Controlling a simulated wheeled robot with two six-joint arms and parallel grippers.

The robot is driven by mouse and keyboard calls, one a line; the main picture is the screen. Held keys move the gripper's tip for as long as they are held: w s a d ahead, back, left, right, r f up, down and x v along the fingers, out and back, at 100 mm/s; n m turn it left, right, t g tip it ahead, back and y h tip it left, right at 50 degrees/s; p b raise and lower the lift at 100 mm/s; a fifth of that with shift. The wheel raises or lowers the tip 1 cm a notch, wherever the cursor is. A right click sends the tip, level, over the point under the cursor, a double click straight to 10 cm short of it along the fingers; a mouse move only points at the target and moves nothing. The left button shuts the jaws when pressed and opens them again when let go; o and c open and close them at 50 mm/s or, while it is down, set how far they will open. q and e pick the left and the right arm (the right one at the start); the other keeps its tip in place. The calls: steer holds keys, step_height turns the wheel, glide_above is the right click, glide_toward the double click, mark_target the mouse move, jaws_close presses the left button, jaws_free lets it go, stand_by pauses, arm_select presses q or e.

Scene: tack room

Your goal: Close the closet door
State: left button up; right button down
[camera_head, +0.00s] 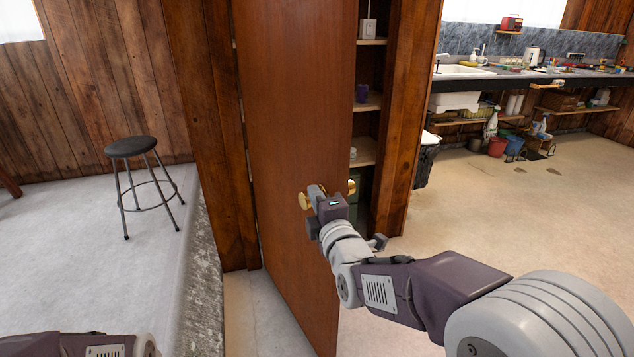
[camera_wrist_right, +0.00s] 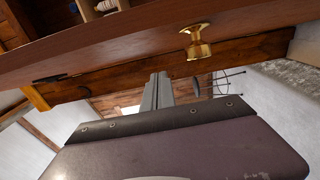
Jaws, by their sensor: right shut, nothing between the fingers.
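The brown wooden closet door (camera_head: 295,120) stands ajar, hinged at its left edge, with shelves visible past its right edge. A brass knob (camera_head: 304,201) is on its near face, and another brass knob (camera_head: 352,187) shows past its free edge. My right gripper (camera_head: 316,191) is shut and empty, close beside the near knob. In the right wrist view its fingers (camera_wrist_right: 157,90) are together, below the door (camera_wrist_right: 110,52) and left of a knob (camera_wrist_right: 196,42). I cannot tell whether they touch the door. Only part of my left arm shows at the bottom left; its gripper is outside the picture.
The closet shelves (camera_head: 367,102) hold a few small items. A black-topped stool (camera_head: 133,147) stands at the left. A dark bin (camera_head: 427,160) is right of the closet, and a sink counter (camera_head: 490,72) runs behind.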

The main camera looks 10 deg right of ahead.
mark_target(319, 173)
steer(key=w, duration=0.9)
steer(key=shift+a+f+b, duration=0.1)
steer(key=shift+a+b, duration=0.15)
steer(key=shift+b, duration=0.05)
steer(key=shift+w+d, duration=0.2)
steer(key=shift+d, duration=0.45)
steer(key=shift+w+d, duration=0.25)
steer(key=shift+d, duration=0.35)
steer(key=shift+w+d, duration=0.2)
steer(key=shift+d, duration=0.45)
